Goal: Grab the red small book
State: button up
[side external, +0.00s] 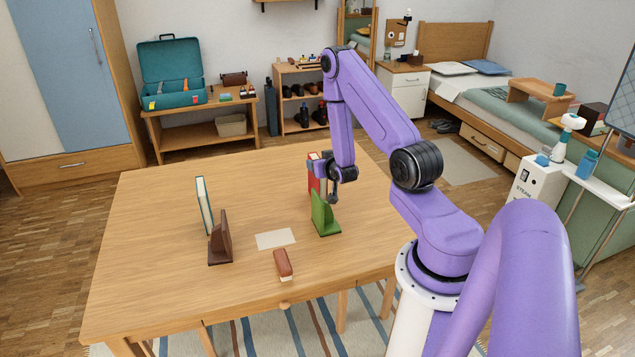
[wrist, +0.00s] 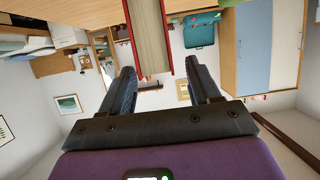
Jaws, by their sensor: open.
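A red book (side external: 313,172) stands upright on the table beside a green bookend (side external: 325,215), among other books partly hidden by my arm. In the wrist view, a book with red covers and pale pages (wrist: 150,38) points its page edge at my gripper. My gripper (wrist: 160,66) is open, with one finger on each side of that book's near end. No clear contact shows. In the side view my gripper (side external: 334,192) is at the books, just above the green bookend, and partly hides them.
A teal-and-white book (side external: 204,205) stands by a brown bookend (side external: 220,243) on the left of the table (side external: 150,260). The table's middle and back left are clear.

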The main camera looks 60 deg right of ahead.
jog(key=shift+x, duration=1.85)
grip_shut()
jog(key=shift+r, duration=0.1)
